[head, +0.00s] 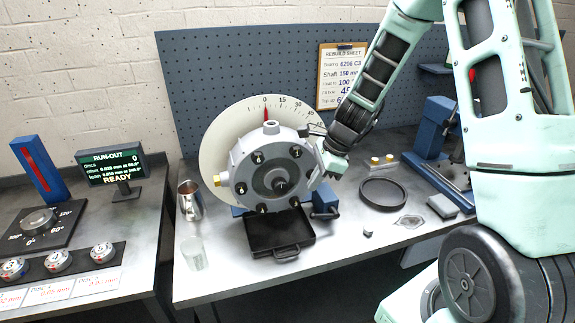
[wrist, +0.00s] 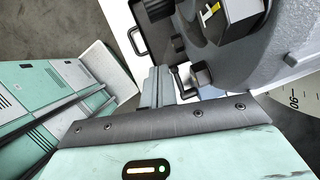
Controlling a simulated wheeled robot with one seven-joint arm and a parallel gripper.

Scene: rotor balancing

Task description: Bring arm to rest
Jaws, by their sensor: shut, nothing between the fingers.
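My gripper (head: 325,172) is at the right side of the grey round rotor housing (head: 243,168), its fingers close to the housing's edge. I cannot tell whether they touch it. In the wrist view the narrow fingers (wrist: 163,84) are together, with nothing seen between them. The housing (wrist: 265,62) fills the upper right of that view. My arm reaches down from the upper right of the head view, bent at the elbow. A white dial (head: 215,130) with a red pointer stands behind the housing.
A black tray (head: 283,254) sits below the housing. A black ring (head: 384,192), small parts and a blue stand (head: 437,125) lie to the right. A metal jug (head: 189,200) and a clear glass (head: 194,255) stand left. A pegboard (head: 230,60) closes the back.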

